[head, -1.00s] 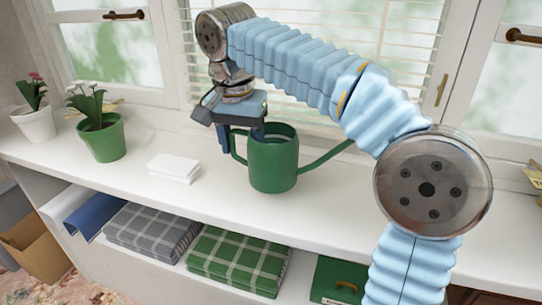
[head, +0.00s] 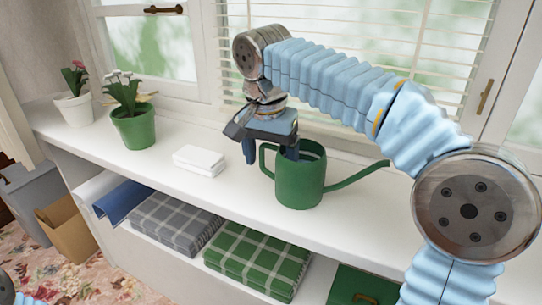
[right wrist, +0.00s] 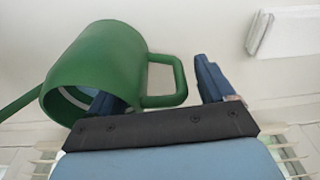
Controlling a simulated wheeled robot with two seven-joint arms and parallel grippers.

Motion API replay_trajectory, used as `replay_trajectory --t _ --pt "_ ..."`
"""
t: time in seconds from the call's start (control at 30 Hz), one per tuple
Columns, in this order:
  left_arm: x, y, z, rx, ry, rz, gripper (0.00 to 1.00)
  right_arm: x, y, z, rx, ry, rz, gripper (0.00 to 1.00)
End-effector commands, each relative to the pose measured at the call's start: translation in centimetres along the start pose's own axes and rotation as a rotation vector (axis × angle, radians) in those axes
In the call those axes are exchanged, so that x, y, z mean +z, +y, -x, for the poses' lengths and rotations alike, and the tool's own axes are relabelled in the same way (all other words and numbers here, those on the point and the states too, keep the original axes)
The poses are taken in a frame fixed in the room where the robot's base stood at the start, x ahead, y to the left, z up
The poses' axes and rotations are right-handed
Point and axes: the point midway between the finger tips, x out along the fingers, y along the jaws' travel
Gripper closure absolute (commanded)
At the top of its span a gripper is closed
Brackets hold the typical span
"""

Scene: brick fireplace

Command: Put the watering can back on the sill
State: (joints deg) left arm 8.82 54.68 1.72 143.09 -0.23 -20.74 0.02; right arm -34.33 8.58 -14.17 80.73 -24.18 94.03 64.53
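The green watering can (head: 300,185) stands upright on the white sill (head: 235,200), its spout pointing right and its handle left. My right gripper (head: 270,153) is open above it, over the handle side. In the right wrist view, one finger is partly hidden in the can's (right wrist: 98,62) mouth. The other finger is outside the handle, with a visible gap; the right gripper (right wrist: 160,92) spans the handle without closing on it. My left gripper is not in view.
White slabs or cards (head: 199,160) lie on the sill left of the can. A green pot (head: 134,130) and a white pot (head: 75,109) with plants stand further left. Window blinds (head: 350,60) are close behind. Folded plaid cloths (head: 255,260) lie on the shelf below.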

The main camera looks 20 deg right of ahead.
Motion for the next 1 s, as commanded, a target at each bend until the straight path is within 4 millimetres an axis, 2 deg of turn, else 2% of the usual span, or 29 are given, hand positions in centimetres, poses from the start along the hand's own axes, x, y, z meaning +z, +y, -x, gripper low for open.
replay_trajectory --t 0.27,0.37,0.67,0.83,1.0 --pt "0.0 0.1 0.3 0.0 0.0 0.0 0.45 -0.1 -0.1 0.8 -0.001 0.001 0.001 0.18" --pt "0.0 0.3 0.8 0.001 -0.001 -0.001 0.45 -0.1 -0.1 2.5 -0.003 0.002 0.0 0.18" --pt "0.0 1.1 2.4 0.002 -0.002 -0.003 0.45 -0.1 -0.1 9.7 -0.003 0.002 -0.001 0.18" --pt "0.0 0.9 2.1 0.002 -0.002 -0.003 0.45 -0.1 -0.1 11.4 -0.001 0.002 -0.001 0.18" --pt "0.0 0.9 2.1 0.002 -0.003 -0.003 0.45 -0.1 0.0 12.2 0.0 0.0 0.0 0.18"
